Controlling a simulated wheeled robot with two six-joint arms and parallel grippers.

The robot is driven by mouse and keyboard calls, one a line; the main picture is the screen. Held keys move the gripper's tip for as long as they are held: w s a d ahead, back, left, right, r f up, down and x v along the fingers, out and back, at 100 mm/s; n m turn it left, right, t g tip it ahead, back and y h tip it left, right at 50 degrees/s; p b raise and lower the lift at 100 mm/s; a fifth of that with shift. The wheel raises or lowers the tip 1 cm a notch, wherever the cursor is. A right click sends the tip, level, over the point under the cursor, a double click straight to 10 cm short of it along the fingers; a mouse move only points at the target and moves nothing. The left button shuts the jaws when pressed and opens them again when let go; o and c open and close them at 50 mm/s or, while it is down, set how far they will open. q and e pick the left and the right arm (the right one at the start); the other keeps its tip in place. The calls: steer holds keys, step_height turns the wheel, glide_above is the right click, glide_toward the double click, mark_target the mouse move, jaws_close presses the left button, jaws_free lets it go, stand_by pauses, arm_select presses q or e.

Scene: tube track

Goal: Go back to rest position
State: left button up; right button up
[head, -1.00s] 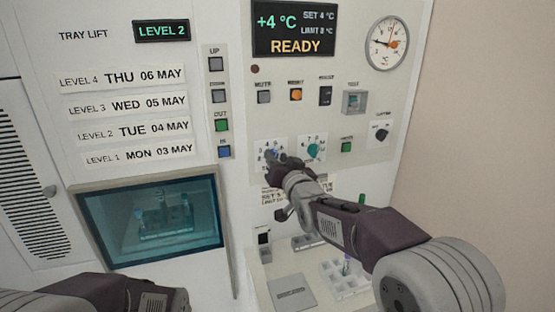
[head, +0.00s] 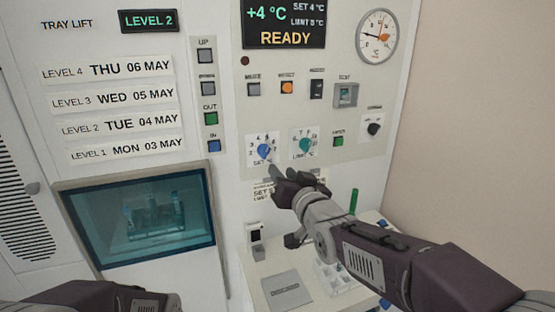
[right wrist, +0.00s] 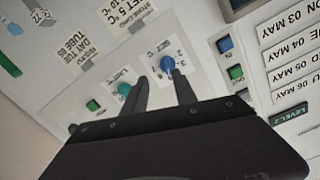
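My right gripper (head: 280,180) is in front of the panel, just below and right of the blue SET knob (head: 264,151) in the head view. In the right wrist view its two fingers (right wrist: 160,88) stand apart with nothing between them, and the blue knob (right wrist: 167,63) is just beyond their tips. The teal LIMIT knob (head: 305,146) is to the right of the blue one. My left arm (head: 95,297) shows only at the bottom left edge; its gripper is out of view.
The display (head: 284,22) reads +4 °C, SET 4 °C and READY. The lift display (head: 148,21) reads LEVEL 2. A window (head: 140,222) shows a rack with tubes behind it. A shelf with a grey plate (head: 286,290) and a white rack (head: 330,280) lies under my right arm.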

steer(key=s+d+f+g+h+p, duration=0.1)
steer(key=s+d+f+g+h, duration=0.2)
steer(key=f, duration=0.7)
steer(key=s+d+f+g+p, duration=0.1)
steer(key=s+d+f+g, duration=0.35)
steer(key=f, duration=0.45)
steer(key=s+d+f+g+h, duration=0.1)
steer(key=s+d+f+g, duration=0.2)
steer(key=s+f, duration=0.3)
steer(key=s+d+f+g, duration=0.3)
steer(key=s+f+g, duration=0.2)
steer(key=s, duration=0.7)
steer(key=shift+s+d+f+h+p, duration=0.15)
steer(key=shift+d+f+h+p, duration=0.1)
steer(key=shift+f+h+p, duration=0.15)
